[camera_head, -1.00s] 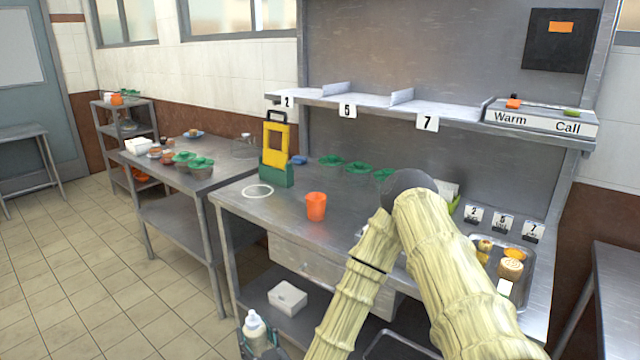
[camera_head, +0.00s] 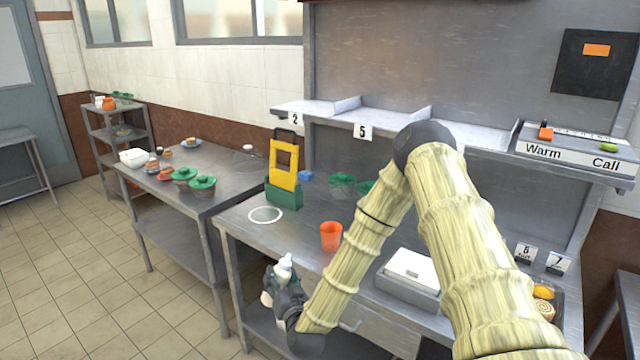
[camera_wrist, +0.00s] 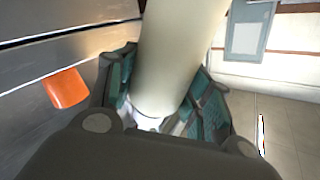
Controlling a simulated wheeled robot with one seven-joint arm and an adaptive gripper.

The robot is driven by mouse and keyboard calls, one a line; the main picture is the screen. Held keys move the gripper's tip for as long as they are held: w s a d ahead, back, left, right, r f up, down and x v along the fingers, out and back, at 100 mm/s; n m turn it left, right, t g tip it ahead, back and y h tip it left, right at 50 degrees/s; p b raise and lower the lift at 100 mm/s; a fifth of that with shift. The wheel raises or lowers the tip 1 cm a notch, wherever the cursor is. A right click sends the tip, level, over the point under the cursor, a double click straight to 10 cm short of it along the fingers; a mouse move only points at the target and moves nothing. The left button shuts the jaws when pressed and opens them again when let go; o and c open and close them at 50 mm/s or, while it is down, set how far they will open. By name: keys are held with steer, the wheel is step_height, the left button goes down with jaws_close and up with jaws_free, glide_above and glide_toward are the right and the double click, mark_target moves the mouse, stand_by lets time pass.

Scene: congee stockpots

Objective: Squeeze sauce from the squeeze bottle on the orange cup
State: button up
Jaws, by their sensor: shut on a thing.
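The orange cup (camera_head: 331,236) stands upright on the steel counter, right of a white ring. It also shows at the left of the wrist view (camera_wrist: 66,88). My gripper (camera_head: 284,284) is in front of the counter's front edge, left of and lower than the cup. It is shut on the white squeeze bottle (camera_head: 284,266), whose pale top points up in the head view. In the wrist view the bottle's cream body (camera_wrist: 178,55) fills the space between the teal-padded fingers (camera_wrist: 160,112). The bottle is apart from the cup.
A white ring (camera_head: 265,208) marks the counter (camera_head: 235,212). A yellow and green stand (camera_head: 284,175) is behind the cup. A white-lidded box (camera_head: 411,268) is to the right. A shelf (camera_head: 390,118) overhangs the back. A side table with bowls stands left.

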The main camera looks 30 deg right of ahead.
steer(key=w+d+r+m+h+b, duration=0.1)
steer(key=w+d+r+m+b, duration=0.2)
steer(key=d+r+m, duration=0.5)
steer(key=w+d+r+m+h+b, duration=0.1)
steer(key=w+d+r+m+b, duration=0.3)
steer(key=m, duration=1.5)
steer(key=shift+w+d+r+m+g+b, duration=0.3)
steer(key=shift+d+r+b, duration=0.75)
steer(key=shift+d+r, duration=1.6)
steer(key=shift+d+f, duration=0.2)
steer(key=shift+d, duration=0.05)
steer(key=shift+c, duration=0.5)
steer(key=shift+c, duration=1.1)
